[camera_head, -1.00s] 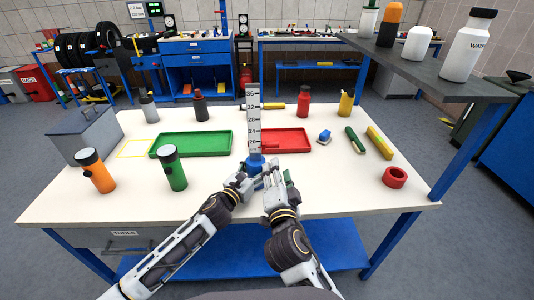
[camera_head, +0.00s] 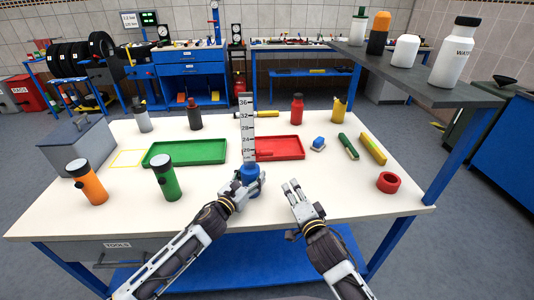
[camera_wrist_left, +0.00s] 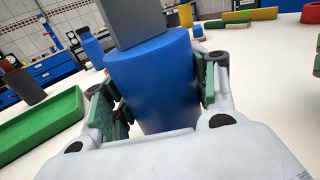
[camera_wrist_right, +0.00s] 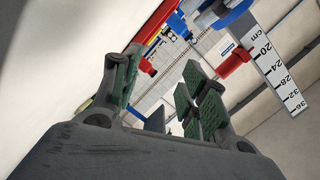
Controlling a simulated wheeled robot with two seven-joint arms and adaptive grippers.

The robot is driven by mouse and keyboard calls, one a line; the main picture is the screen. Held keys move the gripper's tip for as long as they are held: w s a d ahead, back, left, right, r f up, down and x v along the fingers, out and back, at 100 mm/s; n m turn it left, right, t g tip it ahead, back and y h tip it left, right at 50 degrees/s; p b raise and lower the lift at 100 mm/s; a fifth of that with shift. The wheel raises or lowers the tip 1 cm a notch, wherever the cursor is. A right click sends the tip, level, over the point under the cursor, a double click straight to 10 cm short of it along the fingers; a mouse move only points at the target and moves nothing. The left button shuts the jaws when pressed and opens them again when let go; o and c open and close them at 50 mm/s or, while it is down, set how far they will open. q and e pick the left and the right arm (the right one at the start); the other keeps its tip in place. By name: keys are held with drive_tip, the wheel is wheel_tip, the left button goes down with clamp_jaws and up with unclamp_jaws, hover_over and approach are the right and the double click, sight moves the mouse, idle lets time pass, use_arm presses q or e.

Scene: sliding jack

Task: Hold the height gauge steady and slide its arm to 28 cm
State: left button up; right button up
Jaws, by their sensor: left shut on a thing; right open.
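The height gauge stands upright near the table's front middle, with a white numbered scale (camera_head: 246,125) on a round blue base (camera_head: 249,174). My left gripper (camera_head: 250,183) is shut around the blue base, which fills the space between its fingers in the left wrist view (camera_wrist_left: 155,85). The gauge's red sliding arm (camera_wrist_right: 233,62) sits low on the scale, near the 20 mark, in the right wrist view; in the head view it is hard to separate from the red tray behind. My right gripper (camera_head: 291,186) is open and empty, to the right of the gauge.
A green tray (camera_head: 186,161) and a red tray (camera_head: 286,157) lie behind the gauge. Green (camera_head: 164,178) and orange (camera_head: 87,182) flashlights stand at left. A red ring (camera_head: 389,182) lies at right. A shelf (camera_head: 420,84) with bottles overhangs the right side.

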drive_tip(key=shift+w+a+r+y, duration=0.2)
drive_tip(key=shift+r+y, duration=0.1)
drive_tip(key=shift+y, duration=0.3)
drive_tip(key=a+r+m+y, duration=0.1)
drive_tip(key=r+y, duration=0.1)
drive_tip(key=t+y, duration=0.2)
approach(267, 153)
drive_tip(key=shift+f, duration=0.7)
drive_tip(key=shift+s+d, duration=0.3)
drive_tip(key=shift+d, duration=0.2)
drive_tip(key=shift+w, duration=0.1)
drive_tip(key=shift+r+x, duration=0.2)
drive_tip(key=shift+x, duration=5.7)
drive_tip(key=shift+a, duration=0.1)
clamp_jaws()
